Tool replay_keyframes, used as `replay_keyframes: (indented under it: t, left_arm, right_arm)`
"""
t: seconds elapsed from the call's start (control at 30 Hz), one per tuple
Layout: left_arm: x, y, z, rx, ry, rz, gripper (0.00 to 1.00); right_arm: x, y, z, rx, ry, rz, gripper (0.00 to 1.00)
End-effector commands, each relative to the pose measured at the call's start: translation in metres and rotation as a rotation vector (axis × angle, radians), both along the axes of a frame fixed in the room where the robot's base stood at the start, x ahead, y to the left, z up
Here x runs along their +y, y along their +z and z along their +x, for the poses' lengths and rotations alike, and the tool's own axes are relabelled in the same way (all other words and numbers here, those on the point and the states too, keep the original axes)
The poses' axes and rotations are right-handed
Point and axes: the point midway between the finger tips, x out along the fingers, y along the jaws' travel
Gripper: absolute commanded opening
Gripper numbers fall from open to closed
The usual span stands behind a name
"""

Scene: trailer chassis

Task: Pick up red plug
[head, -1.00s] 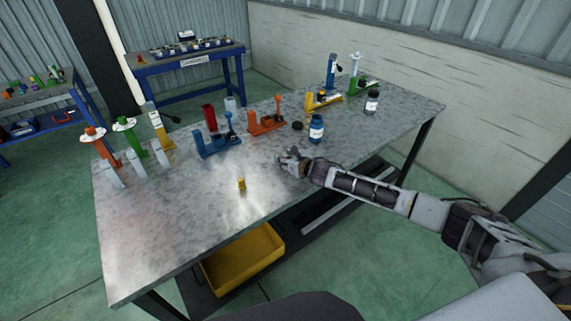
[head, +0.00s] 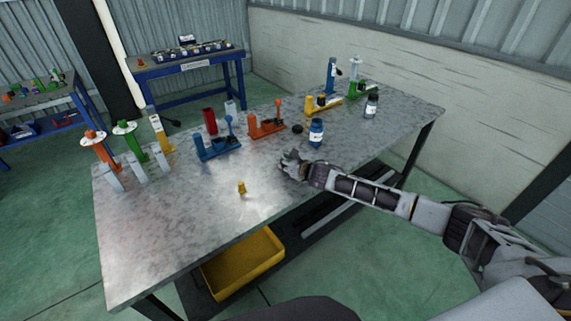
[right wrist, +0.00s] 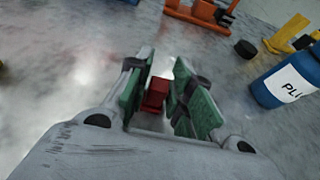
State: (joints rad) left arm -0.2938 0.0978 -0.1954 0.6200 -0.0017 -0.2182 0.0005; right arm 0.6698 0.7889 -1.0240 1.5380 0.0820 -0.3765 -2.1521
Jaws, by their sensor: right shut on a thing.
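The red plug (right wrist: 155,96) shows in the right wrist view as a small red block between the green-padded fingers. My right gripper (right wrist: 163,84) is shut on it, close above the metal table. In the head view my right gripper (head: 288,161) is over the middle of the table (head: 160,245), left of and nearer than the blue bottle (head: 316,133). The red plug is hidden by the gripper there. My left gripper is not in view.
A small yellow piece (head: 241,188) stands left of the right gripper. A blue fixture (head: 217,147), an orange fixture (head: 266,124), a red container (head: 210,120) and a black cap (head: 297,129) stand farther back. The table's front left is clear. A yellow bin (head: 245,262) is below the front edge.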

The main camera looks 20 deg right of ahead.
Motion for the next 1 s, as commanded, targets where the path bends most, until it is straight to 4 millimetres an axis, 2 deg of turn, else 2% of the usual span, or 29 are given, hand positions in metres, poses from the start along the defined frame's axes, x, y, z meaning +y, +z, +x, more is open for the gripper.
replay_keyframes:
  t: [0.4, 0.7, 1.0]
  left_arm:
    - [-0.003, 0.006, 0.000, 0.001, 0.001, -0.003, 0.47]
    - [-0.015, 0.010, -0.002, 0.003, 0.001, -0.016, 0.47]
    - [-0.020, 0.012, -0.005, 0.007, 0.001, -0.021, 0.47]
  right_arm:
    - [-0.001, 0.045, 0.001, -0.003, 0.000, 0.000, 0.10]
    - [0.000, 0.081, 0.001, -0.003, 0.000, 0.000, 0.10]
    - [0.000, 0.096, 0.000, -0.001, 0.000, -0.001, 0.10]
